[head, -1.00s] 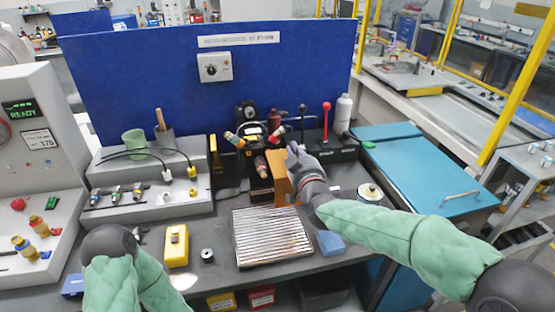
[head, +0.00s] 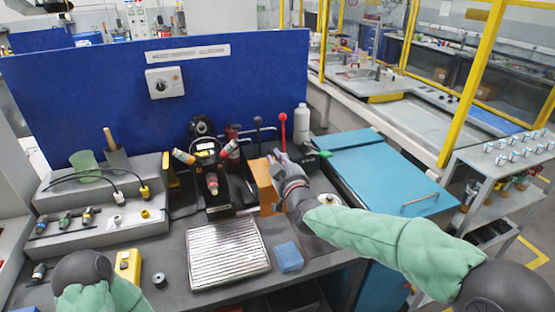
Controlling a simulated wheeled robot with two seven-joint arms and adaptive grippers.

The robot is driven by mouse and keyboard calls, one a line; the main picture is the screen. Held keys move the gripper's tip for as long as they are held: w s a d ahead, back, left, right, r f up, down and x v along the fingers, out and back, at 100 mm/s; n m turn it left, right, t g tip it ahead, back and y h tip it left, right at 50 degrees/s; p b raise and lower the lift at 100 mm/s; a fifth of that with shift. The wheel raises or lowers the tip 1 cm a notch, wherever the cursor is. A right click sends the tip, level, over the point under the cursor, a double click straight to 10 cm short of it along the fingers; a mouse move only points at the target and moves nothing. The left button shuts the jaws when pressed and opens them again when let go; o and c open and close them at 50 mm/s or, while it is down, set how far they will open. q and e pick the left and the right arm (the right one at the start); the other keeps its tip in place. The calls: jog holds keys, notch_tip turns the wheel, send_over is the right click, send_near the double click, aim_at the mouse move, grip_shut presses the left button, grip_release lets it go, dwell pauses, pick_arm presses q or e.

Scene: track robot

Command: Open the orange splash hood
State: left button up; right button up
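The orange splash hood (head: 264,186) is an upright orange plate on the bench. It stands at the right side of the black fixture (head: 213,185), whose front is uncovered. My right gripper (head: 278,158) is at the hood's upper right edge, very close to it or touching. Its fingers are small and partly hidden by the wrist, so whether they are open or shut on the hood does not show. My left arm shows at the bottom left, but its gripper is out of the picture.
A ribbed metal grate (head: 228,254) and a blue block (head: 289,257) lie in front of the hood. A red-knobbed lever (head: 283,130) and a white bottle (head: 301,118) stand behind it. A teal cabinet (head: 385,175) is to the right.

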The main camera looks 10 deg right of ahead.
jog(key=shift+s+r, duration=0.1)
dwell(0.3)
jog(key=shift+s+d, duration=0.1)
jog(key=shift+s, duration=0.2)
jog(key=s, duration=0.3)
jog(key=s+d, duration=0.1)
jog(key=s, duration=0.3)
jog(key=s+d, duration=0.1)
jog(key=s, duration=0.3)
